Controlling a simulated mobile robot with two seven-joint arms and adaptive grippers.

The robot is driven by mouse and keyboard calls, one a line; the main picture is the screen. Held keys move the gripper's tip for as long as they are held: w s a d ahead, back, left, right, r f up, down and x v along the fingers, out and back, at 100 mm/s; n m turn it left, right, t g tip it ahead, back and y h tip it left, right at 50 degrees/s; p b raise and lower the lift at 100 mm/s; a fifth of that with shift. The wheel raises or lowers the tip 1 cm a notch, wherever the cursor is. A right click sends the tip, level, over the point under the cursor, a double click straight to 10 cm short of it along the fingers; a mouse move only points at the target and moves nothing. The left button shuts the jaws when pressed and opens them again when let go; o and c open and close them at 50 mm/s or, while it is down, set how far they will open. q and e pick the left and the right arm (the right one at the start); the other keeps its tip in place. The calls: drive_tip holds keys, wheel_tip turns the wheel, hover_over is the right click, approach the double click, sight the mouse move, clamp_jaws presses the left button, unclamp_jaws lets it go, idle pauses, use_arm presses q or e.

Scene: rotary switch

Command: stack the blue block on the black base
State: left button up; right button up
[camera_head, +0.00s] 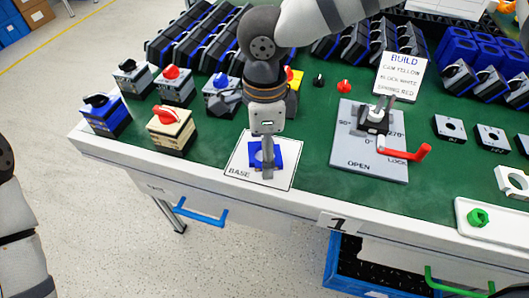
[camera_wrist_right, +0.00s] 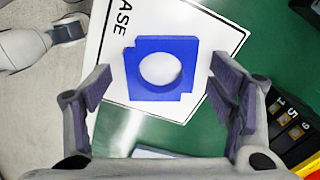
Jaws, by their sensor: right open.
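A flat blue piece (camera_head: 279,153) with a round hole lies on the white BASE sheet (camera_head: 240,150). In the right wrist view the blue piece (camera_wrist_right: 133,75) shows notched corners, white through its hole and no black around it. My right gripper (camera_head: 267,172) hangs above it, pointing down. In the right wrist view its open fingers (camera_wrist_right: 158,85) stand apart on either side of the piece, with nothing between them seen gripped. Several black and blue blocks (camera_head: 180,45) fill the back racks; I cannot single out the black base. My left gripper is not visible.
A grey OPEN/LOCK fixture (camera_head: 350,155) with a red lever (camera_head: 405,153) stands to the right. Assembled switches, one with a cream body (camera_head: 172,138), stand to the left. A BUILD card (camera_head: 402,75) stands behind the fixture. Green table is bare beside the sheet.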

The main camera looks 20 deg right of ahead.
drive_tip(key=c, duration=1.2)
